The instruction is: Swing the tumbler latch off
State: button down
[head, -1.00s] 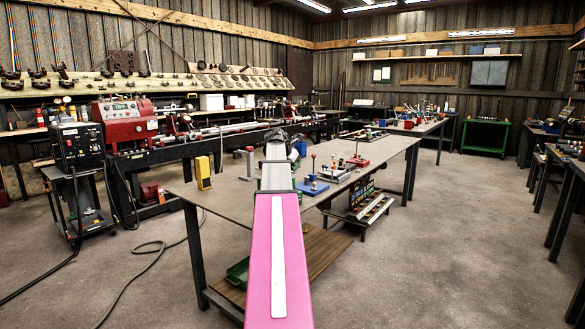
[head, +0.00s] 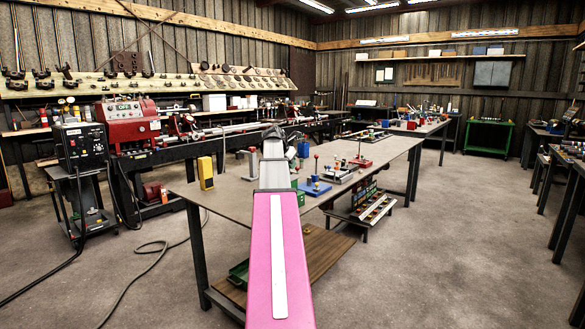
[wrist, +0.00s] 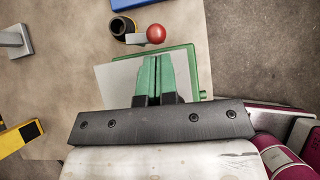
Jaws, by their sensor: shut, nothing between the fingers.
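In the wrist view, a red ball knob (wrist: 155,34) sits beside a short grey bar (wrist: 136,39) and a dark round ring or post (wrist: 122,27). They stand at the far edge of a green-edged base (wrist: 194,62) with a pale plate (wrist: 116,76); I take this to be the tumbler latch. My gripper (wrist: 154,62) has its green fingers together and empty, over the base, just short of the ball. I cannot tell its height above it. In the head view my arm hides most of the fixture; a bit of green (head: 299,197) shows beside it.
The fixture is on a long table (head: 230,205). A yellow block (head: 206,172) and a grey upright piece (head: 249,163) stand to the left. A blue-based fixture (head: 314,187) with a red ball stands to the right, with more fixtures behind. The table's front left is clear.

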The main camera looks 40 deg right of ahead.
jog(key=v, duration=0.9)
jog(key=shift+a, duration=0.1)
